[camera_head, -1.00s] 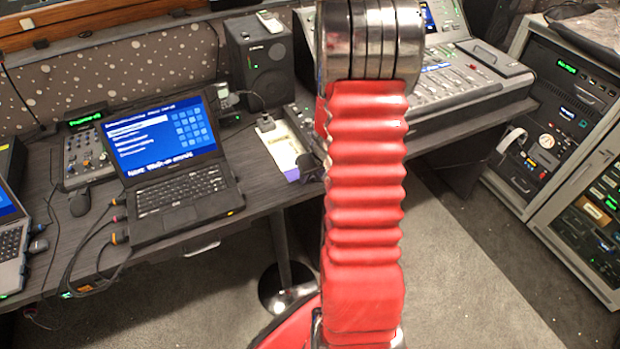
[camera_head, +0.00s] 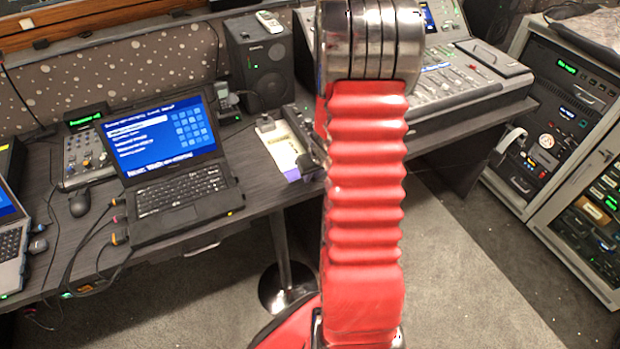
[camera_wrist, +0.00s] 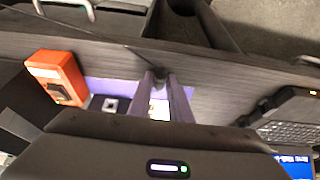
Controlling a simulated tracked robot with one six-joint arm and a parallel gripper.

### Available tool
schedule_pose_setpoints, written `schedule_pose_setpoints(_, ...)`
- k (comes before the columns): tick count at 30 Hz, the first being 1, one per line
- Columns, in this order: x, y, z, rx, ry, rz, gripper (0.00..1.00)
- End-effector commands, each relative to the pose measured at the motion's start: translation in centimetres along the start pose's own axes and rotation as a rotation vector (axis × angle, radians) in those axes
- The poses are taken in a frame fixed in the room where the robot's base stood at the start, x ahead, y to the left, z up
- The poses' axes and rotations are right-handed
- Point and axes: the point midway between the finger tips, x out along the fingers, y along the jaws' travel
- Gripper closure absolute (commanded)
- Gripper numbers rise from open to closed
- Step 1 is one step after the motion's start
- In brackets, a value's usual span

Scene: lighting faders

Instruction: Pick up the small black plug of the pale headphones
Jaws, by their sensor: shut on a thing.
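My gripper (camera_wrist: 160,76) shows in the wrist view with its two narrow fingers close together over the front of the desk. They are shut on a small black plug (camera_wrist: 160,77), which is mostly hidden between the fingertips. A thin dark line, apparently its cable, runs up and left from there. In the head view my red arm covers the middle of the picture and I cannot make out the fingertips or the plug. A pale curved band, perhaps the headphones (camera_head: 509,141), shows at the rack on the right.
A laptop (camera_head: 178,190) stands on the desk (camera_head: 262,194), left of a pale and purple device (camera_head: 280,147). A black speaker (camera_head: 262,65) is behind. An orange box (camera_wrist: 57,78) shows in the wrist view. The mixing console (camera_head: 450,85) is right of my arm. Carpet (camera_head: 470,270) is clear.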

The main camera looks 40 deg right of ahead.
Motion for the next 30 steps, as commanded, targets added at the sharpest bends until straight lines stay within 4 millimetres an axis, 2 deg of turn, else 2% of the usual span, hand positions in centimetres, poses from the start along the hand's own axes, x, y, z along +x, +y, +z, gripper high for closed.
schedule_pose_setpoints(10,-0.2,0.0,-0.1,-0.001,0.001,0.000,1.00)
schedule_pose_setpoints(17,-1.4,0.0,-0.7,-0.002,0.003,-0.001,1.00)
schedule_pose_setpoints(20,-2.3,0.0,-1.0,-0.002,0.003,0.001,1.00)
schedule_pose_setpoints(30,-7.3,0.0,-3.0,-0.002,0.003,0.002,1.00)
